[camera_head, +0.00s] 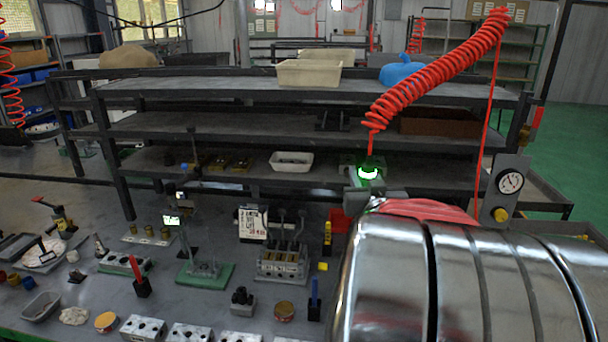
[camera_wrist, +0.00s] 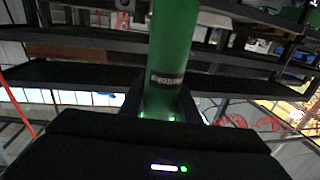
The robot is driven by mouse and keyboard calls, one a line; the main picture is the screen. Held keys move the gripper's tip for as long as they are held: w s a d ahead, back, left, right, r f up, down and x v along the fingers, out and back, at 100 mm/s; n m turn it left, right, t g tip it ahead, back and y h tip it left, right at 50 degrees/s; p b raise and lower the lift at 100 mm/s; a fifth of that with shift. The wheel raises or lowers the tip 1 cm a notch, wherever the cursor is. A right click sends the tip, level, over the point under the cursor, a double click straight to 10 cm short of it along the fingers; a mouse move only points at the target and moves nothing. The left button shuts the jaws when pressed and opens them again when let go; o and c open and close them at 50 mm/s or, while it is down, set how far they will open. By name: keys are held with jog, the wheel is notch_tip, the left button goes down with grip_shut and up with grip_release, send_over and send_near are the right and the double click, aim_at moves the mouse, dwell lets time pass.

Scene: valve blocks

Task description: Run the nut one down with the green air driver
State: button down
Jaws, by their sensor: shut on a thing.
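The green air driver (camera_wrist: 174,45) stands between the fingers of my gripper (camera_wrist: 168,108) in the wrist view, and the gripper is shut on its body. In the head view a glowing green ring and the driver's top (camera_head: 368,172) show just above my large shiny arm link, below a red coiled hose (camera_head: 440,65). The driver is raised in front of the shelf. Its lower end is hidden by my arm. Grey valve blocks (camera_head: 144,327) with round holes lie along the bench's front edge. I cannot tell which nut is nut one.
The bench holds a block with upright parts (camera_head: 283,262), a green-based stand (camera_head: 205,271), a red-handled tool (camera_head: 138,277) and small trays (camera_head: 41,306). A pressure gauge (camera_head: 510,182) stands behind my arm at right. A shelf rack (camera_head: 300,125) closes off the back.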

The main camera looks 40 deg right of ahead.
notch_tip(320, 180, up, 7)
jog(key=shift+r, duration=0.2)
dwell(0.6)
